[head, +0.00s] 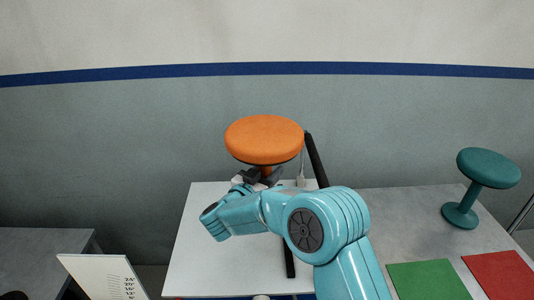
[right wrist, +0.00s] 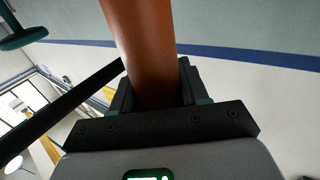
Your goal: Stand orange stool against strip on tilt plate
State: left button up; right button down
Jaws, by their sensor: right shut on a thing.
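The orange stool (head: 264,138) is upright, its round seat above my right gripper (head: 262,178). My right gripper is shut on its stem, which also fills the jaws in the right wrist view (right wrist: 143,45). The stool's base is hidden behind my gripper and arm, so I cannot tell whether it touches the plate. The white tilt plate (head: 200,255) lies under and around my right arm. A dark strip (head: 289,262) shows on the plate, partly covered by my arm. My left gripper is not in view.
A black bar (head: 316,160) rises close to the right of the stool and crosses the right wrist view (right wrist: 65,108). A teal stool (head: 488,167) stands on the grey table at right, behind green (head: 428,280) and red (head: 500,275) squares. A white panel (head: 103,277) is lower left.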

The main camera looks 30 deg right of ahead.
jog(key=f, duration=0.4)
jog(key=shift+w, duration=0.2)
jog(key=shift+f+p, duration=0.3)
jog(key=shift+f, duration=2)
jog(key=shift+s+r, duration=0.15)
jog(key=shift+f, duration=0.25)
jog(key=c, duration=0.6)
grip_release()
jog(key=shift+f, duration=0.1)
jog(key=shift+o, duration=0.2)
